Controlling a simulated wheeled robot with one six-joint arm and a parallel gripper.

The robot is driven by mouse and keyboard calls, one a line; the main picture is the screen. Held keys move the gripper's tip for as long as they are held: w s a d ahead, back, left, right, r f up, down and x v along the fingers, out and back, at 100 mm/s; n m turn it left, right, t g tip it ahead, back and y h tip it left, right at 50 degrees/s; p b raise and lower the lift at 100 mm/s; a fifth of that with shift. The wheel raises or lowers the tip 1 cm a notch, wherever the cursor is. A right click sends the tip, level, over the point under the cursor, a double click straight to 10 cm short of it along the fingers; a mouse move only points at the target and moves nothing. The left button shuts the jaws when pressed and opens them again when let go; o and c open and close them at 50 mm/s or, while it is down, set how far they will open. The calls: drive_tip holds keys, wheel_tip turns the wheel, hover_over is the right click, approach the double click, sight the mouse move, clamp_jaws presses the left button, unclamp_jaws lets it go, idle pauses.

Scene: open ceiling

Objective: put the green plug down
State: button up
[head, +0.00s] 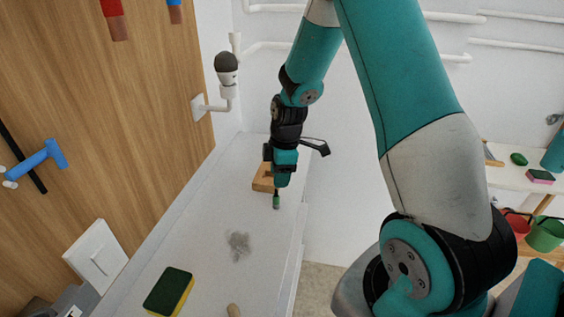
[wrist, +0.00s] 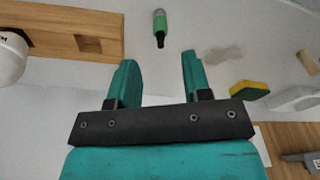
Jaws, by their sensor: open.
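The green plug (head: 276,202) is on the white shelf, just below the tip of my gripper (head: 281,184) in the head view. In the wrist view the green plug (wrist: 160,24) is beyond the fingertips, with a dark end towards me. My gripper (wrist: 158,58) is open, with clear space between its two teal fingers and nothing held. The fingers look apart from the plug. I cannot tell whether the plug stands or lies.
A wooden block with square holes (wrist: 60,32) is beside the plug, partly behind my gripper in the head view. A grey smudge (head: 238,245) and a yellow-green sponge (head: 170,292) are nearer on the shelf. A wooden wall panel (head: 140,130) borders the left.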

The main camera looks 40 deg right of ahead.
wheel_tip(320, 180, up, 5)
drive_tip(key=b, duration=0.1)
drive_tip(key=s+a+r+m+y, duration=0.1)
drive_tip(key=s+a+r, duration=0.3)
drive_tip(key=a, duration=0.3)
drive_tip(key=s+a+r+m, duration=0.1)
drive_tip(key=s+a+r, duration=0.2)
drive_tip(key=a+r, duration=0.3)
drive_tip(key=s+a+r+m+y, duration=0.2)
drive_tip(key=s+a, duration=0.8)
drive_tip(key=s, duration=0.5)
drive_tip(key=shift+r+m+g, duration=0.4)
drive_tip(key=shift+r+m, duration=0.1)
drive_tip(key=shift+r, duration=0.05)
drive_tip(key=shift+w+a, duration=0.1)
